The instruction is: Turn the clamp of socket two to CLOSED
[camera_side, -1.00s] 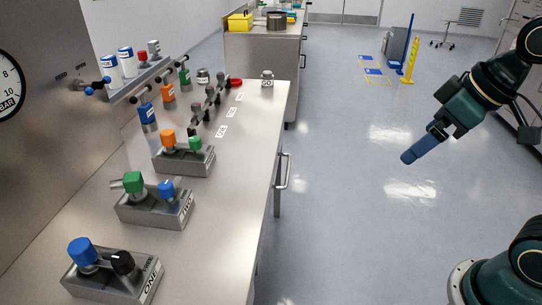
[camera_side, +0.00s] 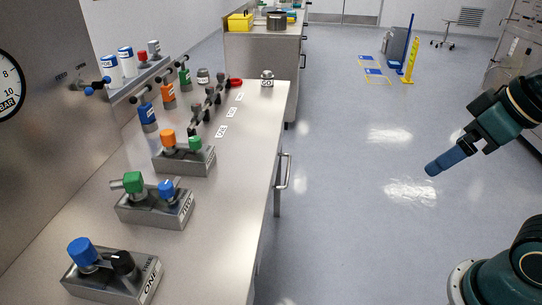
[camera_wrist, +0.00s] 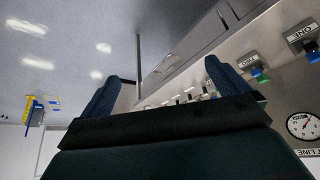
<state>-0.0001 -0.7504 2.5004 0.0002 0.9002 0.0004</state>
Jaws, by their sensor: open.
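Socket two (camera_side: 155,208) is a grey metal block marked TWO, the middle of three blocks on the steel bench. A green part (camera_side: 133,182) with a grey stub to its left sits on it, and beside that a blue knob (camera_side: 167,189), seemingly the clamp. Its turn position is too small to read. Socket two also shows upside down in the wrist view (camera_wrist: 249,61). My gripper (camera_side: 432,169) is open and empty in the air over the floor, well right of the bench. Its two blue fingers show apart in the wrist view (camera_wrist: 163,74).
Socket one (camera_side: 112,278) is nearest, with a blue part and a black knob. A third block (camera_side: 184,160) with orange and green parts stands behind. Several coloured fittings and a rack (camera_side: 140,78) are farther back. A door handle (camera_side: 284,172) juts from the bench front.

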